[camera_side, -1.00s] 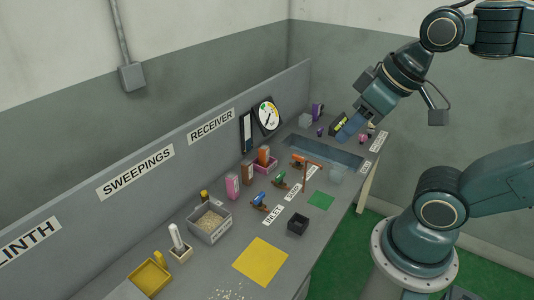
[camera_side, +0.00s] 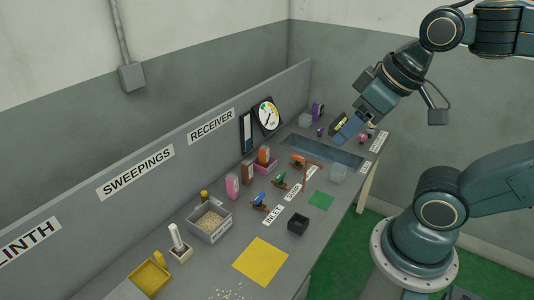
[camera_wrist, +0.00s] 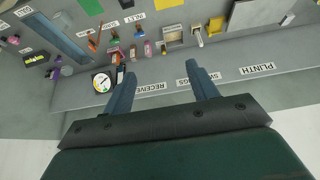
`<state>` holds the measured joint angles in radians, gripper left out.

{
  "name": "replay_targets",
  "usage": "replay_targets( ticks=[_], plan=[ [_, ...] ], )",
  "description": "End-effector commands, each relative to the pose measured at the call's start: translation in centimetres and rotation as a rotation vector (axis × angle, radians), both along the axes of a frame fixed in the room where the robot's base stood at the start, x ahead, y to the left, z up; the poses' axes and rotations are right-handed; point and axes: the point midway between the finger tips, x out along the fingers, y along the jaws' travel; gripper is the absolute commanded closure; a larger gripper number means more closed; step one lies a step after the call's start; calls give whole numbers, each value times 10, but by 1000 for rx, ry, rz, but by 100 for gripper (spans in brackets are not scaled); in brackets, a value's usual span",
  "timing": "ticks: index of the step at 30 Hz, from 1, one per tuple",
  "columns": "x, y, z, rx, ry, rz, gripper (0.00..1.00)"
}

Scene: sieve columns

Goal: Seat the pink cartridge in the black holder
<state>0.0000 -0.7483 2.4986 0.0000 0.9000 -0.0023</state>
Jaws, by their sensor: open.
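The pink cartridge (camera_side: 232,186) stands upright on the grey bench near the back panel, left of a pink tray. It also shows in the wrist view (camera_wrist: 148,49). The black holder (camera_side: 298,224) is a small open-topped square box near the bench's front edge, beside the yellow mat. I see nothing standing in it. My gripper (camera_side: 347,131) is high above the far right part of the bench, well away from both. Its blue fingers are apart and empty in the wrist view (camera_wrist: 158,72).
A pink tray (camera_side: 266,168) holds orange pieces. A grey bin (camera_side: 208,224) of pellets is left of the cartridge. The yellow mat (camera_side: 260,262) and green mat (camera_side: 321,201) are bare.

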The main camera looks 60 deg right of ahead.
Motion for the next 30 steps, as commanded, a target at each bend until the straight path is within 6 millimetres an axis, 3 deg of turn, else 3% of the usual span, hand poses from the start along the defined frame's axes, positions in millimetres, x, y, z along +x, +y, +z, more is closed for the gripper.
replay_targets(
  ticks=[5, 11, 21, 30],
  plan=[
    [8, -1, 4, -15, 11, 24, 42],
    [33, -3, 13, -59, 40, 102, 42],
    [102, -11, 24, -160, 109, 309, 42],
    [167, -21, 17, -237, 170, 501, 42]
  ],
)
